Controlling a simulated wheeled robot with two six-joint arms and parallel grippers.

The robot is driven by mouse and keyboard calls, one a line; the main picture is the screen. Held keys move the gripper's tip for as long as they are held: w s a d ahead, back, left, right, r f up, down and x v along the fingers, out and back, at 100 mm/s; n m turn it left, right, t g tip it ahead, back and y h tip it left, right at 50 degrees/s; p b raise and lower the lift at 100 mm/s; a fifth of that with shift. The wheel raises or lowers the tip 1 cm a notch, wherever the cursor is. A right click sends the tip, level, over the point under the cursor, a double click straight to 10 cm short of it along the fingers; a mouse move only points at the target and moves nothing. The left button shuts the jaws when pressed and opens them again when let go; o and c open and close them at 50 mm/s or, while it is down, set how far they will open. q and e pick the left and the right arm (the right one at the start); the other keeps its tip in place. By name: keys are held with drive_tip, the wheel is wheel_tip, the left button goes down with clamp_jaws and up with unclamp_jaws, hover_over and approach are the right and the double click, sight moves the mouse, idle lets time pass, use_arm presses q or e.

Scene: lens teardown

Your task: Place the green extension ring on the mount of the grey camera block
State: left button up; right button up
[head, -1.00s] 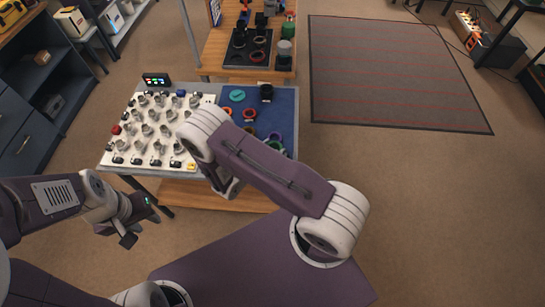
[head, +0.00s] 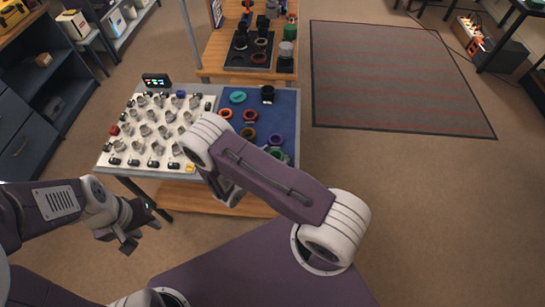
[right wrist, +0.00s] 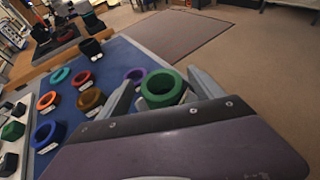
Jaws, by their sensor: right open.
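The green extension ring (right wrist: 161,88) stands near the right edge of the blue mat (right wrist: 150,55). In the right wrist view it shows between the fingers of my right gripper (right wrist: 166,87), which are spread. I cannot tell if either finger touches it. I cannot surely pick out the grey camera block.
Teal (head: 238,97), orange (head: 226,114), red (head: 250,115), ochre (head: 248,134) and purple (head: 276,139) rings lie on the mat. A black piece (head: 267,94) stands at its back. A white board (head: 135,130) with many small grey parts fills the table's left. Another bench stands behind.

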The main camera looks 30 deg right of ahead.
drive_tip(key=shift+r, duration=0.25)
drive_tip(key=b+v, duration=0.2)
drive_tip(key=v, duration=1)
drive_tip(key=s+d+r+m+g+y, duration=0.3)
drive_tip(key=s+d+m+g+y, duration=0.2)
drive_tip(key=s+m+g, duration=0.5)
wheel_tip(320, 180, up, 5)
drive_tip(key=w+a+m+t+y, duration=0.1)
drive_tip(key=w+m+t+y, duration=0.2)
drive_tip(key=m, duration=1.1)
drive_tip(key=t+y, duration=0.2)
drive_tip(key=y, duration=0.2)
drive_tip(key=shift+a, duration=0.35)
drive_tip(key=shift+s+r, duration=0.1)
drive_tip(key=shift+s, duration=0.05)
